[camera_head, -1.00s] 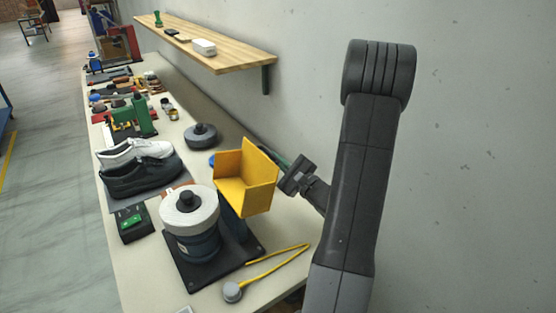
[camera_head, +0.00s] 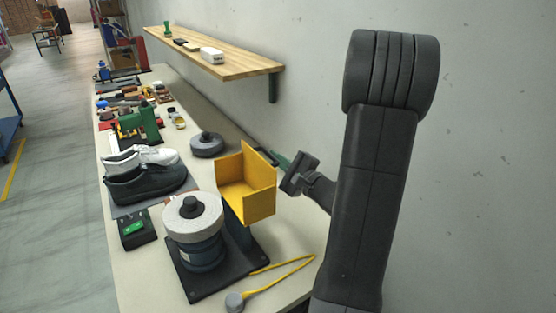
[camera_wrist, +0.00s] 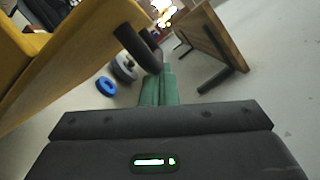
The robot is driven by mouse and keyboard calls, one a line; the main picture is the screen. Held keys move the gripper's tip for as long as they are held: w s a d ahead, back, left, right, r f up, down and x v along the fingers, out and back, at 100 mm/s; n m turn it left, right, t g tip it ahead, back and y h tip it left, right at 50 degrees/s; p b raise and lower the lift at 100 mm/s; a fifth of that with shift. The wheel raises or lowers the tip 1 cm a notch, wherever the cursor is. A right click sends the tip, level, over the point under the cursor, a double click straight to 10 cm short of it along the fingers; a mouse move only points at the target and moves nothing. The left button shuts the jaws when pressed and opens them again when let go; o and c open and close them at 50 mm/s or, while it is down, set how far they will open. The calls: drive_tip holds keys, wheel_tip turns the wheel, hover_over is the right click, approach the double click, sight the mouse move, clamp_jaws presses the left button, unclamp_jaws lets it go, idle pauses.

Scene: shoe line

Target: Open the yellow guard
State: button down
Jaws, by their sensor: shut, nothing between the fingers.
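The yellow guard (camera_head: 249,201) is a folded box-like piece beside the round, pale-topped wheel (camera_head: 195,209) of a machine on a dark base plate (camera_head: 207,285). It stands tilted up, not covering the wheel. My gripper (camera_head: 277,156) is behind and right of the guard; its green fingers are partly hidden by it. In the wrist view the guard (camera_wrist: 62,62) fills the upper left. A dark rod (camera_wrist: 137,46) is near its edge. The shut, empty green fingers (camera_wrist: 159,73) point close to the rod; I cannot tell whether they touch it.
A wooden shelf (camera_head: 222,57) is on the wall beyond my gripper. The wall is close on the right. Shoes (camera_head: 145,182), a green-topped box (camera_head: 133,229), a grey round item (camera_head: 207,144) and a yellow cord (camera_head: 283,266) lie on the bench.

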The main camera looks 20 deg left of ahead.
drive_tip(key=shift+f, duration=0.1)
drive_tip(key=s+d+f+b, duration=0.1)
drive_tip(key=d+f+b, duration=0.1)
drive_tip(key=d, duration=0.3)
drive_tip(key=s+d+f+b, duration=0.1)
drive_tip(key=d+b, duration=0.2)
drive_tip(key=d, duration=0.2)
drive_tip(key=shift+d+f+b, duration=0.35)
drive_tip(key=shift+d, duration=0.05)
drive_tip(key=p+x, duration=0.3)
drive_tip(key=x, duration=0.7)
drive_tip(key=shift+s+a+r, duration=0.2)
drive_tip(key=shift+r, duration=0.15)
drive_tip(key=shift+r+p, duration=0.1)
drive_tip(key=shift+p, duration=0.25)
